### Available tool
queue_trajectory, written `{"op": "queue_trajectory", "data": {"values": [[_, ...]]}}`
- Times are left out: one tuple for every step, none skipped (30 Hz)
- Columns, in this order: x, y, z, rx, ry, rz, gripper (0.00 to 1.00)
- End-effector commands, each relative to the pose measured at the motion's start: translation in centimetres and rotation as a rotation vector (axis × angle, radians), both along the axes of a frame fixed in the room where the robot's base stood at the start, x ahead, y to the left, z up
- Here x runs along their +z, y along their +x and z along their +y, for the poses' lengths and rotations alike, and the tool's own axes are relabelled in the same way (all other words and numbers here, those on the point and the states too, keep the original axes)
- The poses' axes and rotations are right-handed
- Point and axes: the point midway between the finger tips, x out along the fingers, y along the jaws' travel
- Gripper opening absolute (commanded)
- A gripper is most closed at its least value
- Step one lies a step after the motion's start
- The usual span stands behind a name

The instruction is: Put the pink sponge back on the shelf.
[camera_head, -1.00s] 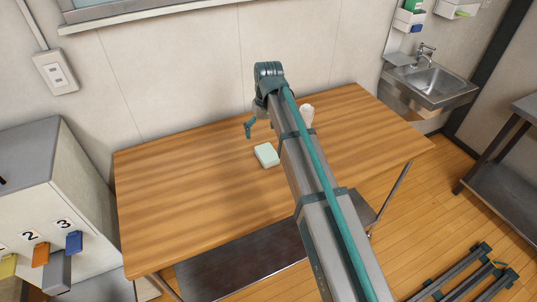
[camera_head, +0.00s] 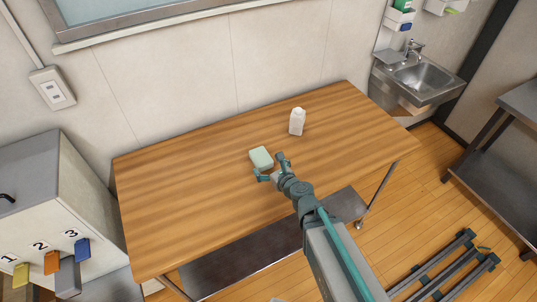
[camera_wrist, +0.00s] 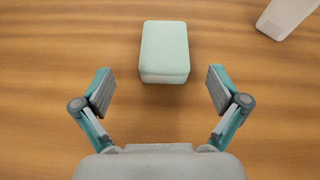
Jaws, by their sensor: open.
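No pink sponge shows in either view. A pale green block, sponge-like (camera_head: 261,157), lies flat on the wooden table; it also shows in the wrist view (camera_wrist: 164,50), top centre. My gripper (camera_head: 271,170) is over the table just in front of the block. In the wrist view my gripper (camera_wrist: 160,88) is open, its two fingers spread wide on either side below the block, with nothing between them. I cannot tell which surface is the task's shelf; a metal under-shelf (camera_head: 240,250) shows beneath the table.
A sink (camera_head: 425,78) and small white wall holders (camera_head: 398,18) are at upper right. A numbered cabinet (camera_head: 45,205) stands left. The table's left half is clear.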

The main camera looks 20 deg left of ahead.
Motion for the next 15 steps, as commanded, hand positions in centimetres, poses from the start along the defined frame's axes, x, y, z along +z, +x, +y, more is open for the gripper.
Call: {"op": "queue_trajectory", "data": {"values": [[-0.1, -0.2, -0.3, -0.025, 0.016, 0.018, 0.97], [-0.3, -0.1, -0.4, -0.035, 0.023, 0.025, 0.97], [-0.5, 0.0, -0.4, -0.041, 0.029, 0.03, 0.97], [-0.6, 0.1, -0.3, -0.044, 0.032, 0.032, 0.97], [-0.8, 0.2, -0.2, -0.043, 0.032, 0.032, 0.97], [-1.0, 0.3, -0.1, -0.042, 0.032, 0.031, 0.97], [-1.0, 0.5, 0.1, -0.041, 0.032, 0.031, 0.97], [-1.1, 0.6, 0.2, -0.039, 0.032, 0.029, 0.97], [-1.3, 0.8, 0.3, -0.039, 0.031, 0.029, 0.97], [-1.3, 0.9, 0.4, -0.039, 0.031, 0.029, 0.97], [-1.4, 1.0, 0.5, -0.039, 0.031, 0.029, 0.97], [-1.4, 1.1, 0.7, -0.039, 0.031, 0.029, 0.97], [-1.4, 1.2, 0.7, -0.04, 0.03, 0.028, 0.97], [-1.4, 1.3, 0.8, -0.04, 0.03, 0.028, 0.97], [-1.5, 1.4, 0.9, -0.041, 0.029, 0.028, 0.97]]}}
